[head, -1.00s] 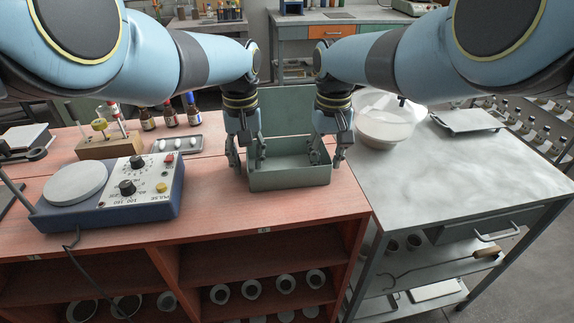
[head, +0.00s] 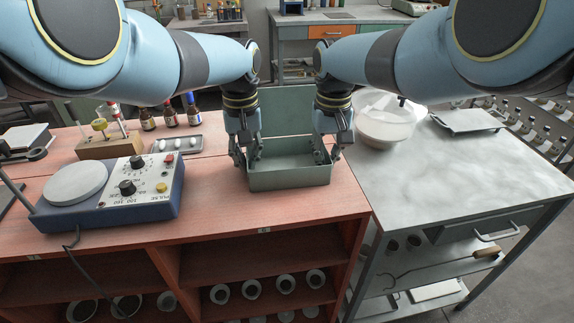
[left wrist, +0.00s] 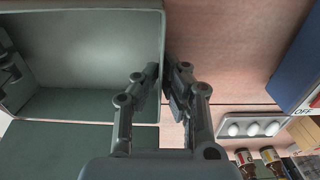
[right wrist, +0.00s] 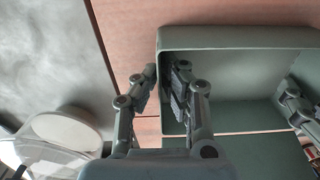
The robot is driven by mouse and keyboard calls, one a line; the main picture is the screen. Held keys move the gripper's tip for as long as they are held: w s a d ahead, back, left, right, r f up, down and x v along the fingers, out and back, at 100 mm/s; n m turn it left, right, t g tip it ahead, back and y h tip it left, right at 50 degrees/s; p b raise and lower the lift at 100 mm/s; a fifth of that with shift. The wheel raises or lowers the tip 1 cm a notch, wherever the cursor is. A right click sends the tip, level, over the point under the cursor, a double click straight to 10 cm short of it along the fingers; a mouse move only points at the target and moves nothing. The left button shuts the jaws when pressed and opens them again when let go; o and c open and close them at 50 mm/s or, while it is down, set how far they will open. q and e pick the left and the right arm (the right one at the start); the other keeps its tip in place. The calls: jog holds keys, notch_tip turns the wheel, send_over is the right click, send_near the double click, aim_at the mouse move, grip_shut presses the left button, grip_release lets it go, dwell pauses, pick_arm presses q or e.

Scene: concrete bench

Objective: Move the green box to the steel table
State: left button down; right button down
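The green box (head: 290,175) stands on the red bench, its lid raised at the back. It is open and looks empty. My left gripper (head: 246,160) is shut on its left side wall, one finger inside and one outside; the box wall shows between the fingers in the left wrist view (left wrist: 166,80). My right gripper (head: 327,157) is shut on the right side wall in the same way, as the right wrist view (right wrist: 163,80) shows. The steel table (head: 430,170) adjoins the bench on the right, its front middle bare.
A clear bowl (head: 385,125) stands at the steel table's back left, and a flat grey tray (head: 467,121) at its back. On the red bench (head: 215,215) are a blue hotplate (head: 140,190), a small tray (head: 177,146), bottles (head: 170,118) and a wooden rack (head: 108,145).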

pick_arm(q)
jog(key=shift+r, duration=0.1)
